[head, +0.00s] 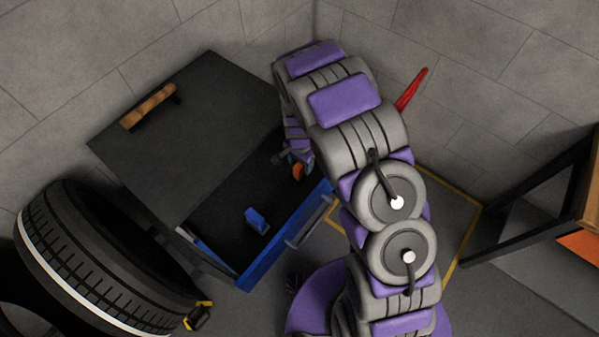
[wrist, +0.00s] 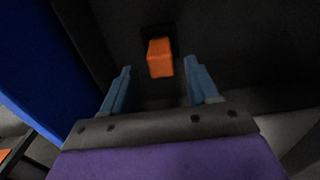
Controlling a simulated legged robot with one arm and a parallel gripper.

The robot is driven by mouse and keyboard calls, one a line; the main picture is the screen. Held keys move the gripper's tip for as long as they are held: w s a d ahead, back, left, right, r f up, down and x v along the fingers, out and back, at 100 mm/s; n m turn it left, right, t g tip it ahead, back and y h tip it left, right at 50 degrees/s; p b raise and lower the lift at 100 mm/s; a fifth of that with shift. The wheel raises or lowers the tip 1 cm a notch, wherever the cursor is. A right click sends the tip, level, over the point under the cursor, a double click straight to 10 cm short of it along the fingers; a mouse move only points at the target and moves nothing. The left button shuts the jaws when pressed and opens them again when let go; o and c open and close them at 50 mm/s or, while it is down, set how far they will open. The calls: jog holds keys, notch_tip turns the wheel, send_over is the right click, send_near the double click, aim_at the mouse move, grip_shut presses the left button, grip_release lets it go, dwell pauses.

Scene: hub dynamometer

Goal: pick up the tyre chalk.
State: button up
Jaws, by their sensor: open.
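An orange block (wrist: 160,57) shows in the wrist view, ahead of and between the fingertips of my gripper (wrist: 157,66). My gripper is open, with a blue-grey finger on each side and nothing held. In the head view the orange block (head: 298,171) is partly hidden near my gripper (head: 285,160), inside the open blue drawer (head: 290,232). A blue block (head: 257,220) lies on the drawer's dark floor, nearer its front left. I cannot tell for certain which block is the tyre chalk; the orange one is what my gripper faces.
The drawer's blue wall (wrist: 38,62) rises on the left in the wrist view. The dark cabinet top (head: 190,125) overhangs the drawer's back and holds a wooden-handled tool (head: 150,106). A tyre (head: 95,255) stands at left. A bench (head: 560,190) stands at right.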

aim_at(297, 171)
jog(key=f, duration=0.2)
jog(key=a+f+b, duration=0.1)
jog(key=f, duration=0.2)
jog(key=shift+s+a+f, duration=0.15)
jog(key=shift+f, duration=0.05)
jog(key=shift+d+r, duration=0.1)
jog(key=shift+d, duration=0.4)
jog(key=c, duration=0.3)
jog(key=shift+a, duration=0.3)
jog(key=c, duration=0.6)
jog(key=shift+c, duration=0.7)
